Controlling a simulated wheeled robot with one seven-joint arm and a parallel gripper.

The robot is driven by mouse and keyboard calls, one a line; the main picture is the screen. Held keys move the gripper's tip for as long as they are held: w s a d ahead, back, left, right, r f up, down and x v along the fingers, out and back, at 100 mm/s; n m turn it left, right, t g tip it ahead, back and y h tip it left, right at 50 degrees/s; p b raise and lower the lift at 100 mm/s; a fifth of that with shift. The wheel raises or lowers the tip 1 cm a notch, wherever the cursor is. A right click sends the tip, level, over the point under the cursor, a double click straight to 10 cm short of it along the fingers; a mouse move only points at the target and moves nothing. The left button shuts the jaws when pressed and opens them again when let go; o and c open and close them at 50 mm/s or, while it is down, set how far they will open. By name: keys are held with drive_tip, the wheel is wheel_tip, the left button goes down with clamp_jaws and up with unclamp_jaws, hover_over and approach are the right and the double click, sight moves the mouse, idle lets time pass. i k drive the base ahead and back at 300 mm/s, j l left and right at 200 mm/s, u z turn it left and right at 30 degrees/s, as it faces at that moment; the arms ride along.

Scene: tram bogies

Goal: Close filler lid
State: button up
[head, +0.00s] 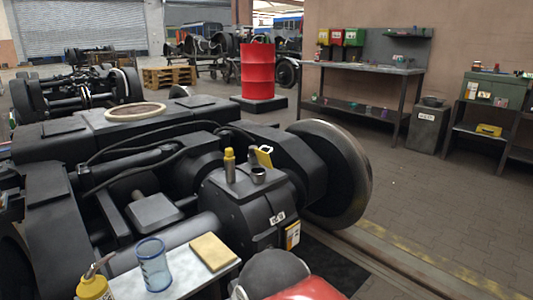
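The yellow filler lid (264,157) stands raised, tilted up behind the short dark filler neck (258,175) on top of the black gear housing (247,208) of the near bogie. A pale loop shows at the lid's upper edge. The neck's mouth is uncovered. A yellow-capped fitting (229,165) stands upright just left of the neck. My gripper is not in view; a grey rounded part and a red part at the bottom edge look like my own arm.
A small table (194,277) in front holds a yellow oil can (95,286), a blue clear beaker (153,264) and a tan sponge or cloth (214,251). A large wheel (340,175) stands right of the housing. Free floor lies at the right, before a workbench (365,69).

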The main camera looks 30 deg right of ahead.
sight(264, 158)
drive_tip(key=l+u, duration=0.2)
drive_tip(key=l, duration=0.6)
drive_tip(key=l+u, duration=0.15)
drive_tip(key=l, duration=0.7)
drive_tip(key=l+u, duration=0.2)
drive_tip(key=l, duration=0.6)
drive_tip(key=l+u, duration=0.2)
drive_tip(key=l, duration=0.6)
drive_tip(key=l+u, duration=0.15)
drive_tip(key=l, duration=0.55)
drive_tip(key=i+l, duration=0.15)
drive_tip(key=i, duration=0.15)
drive_tip(key=i+l+u, duration=0.1)
drive_tip(key=i+l, duration=0.05)
drive_tip(key=i, duration=0.1)
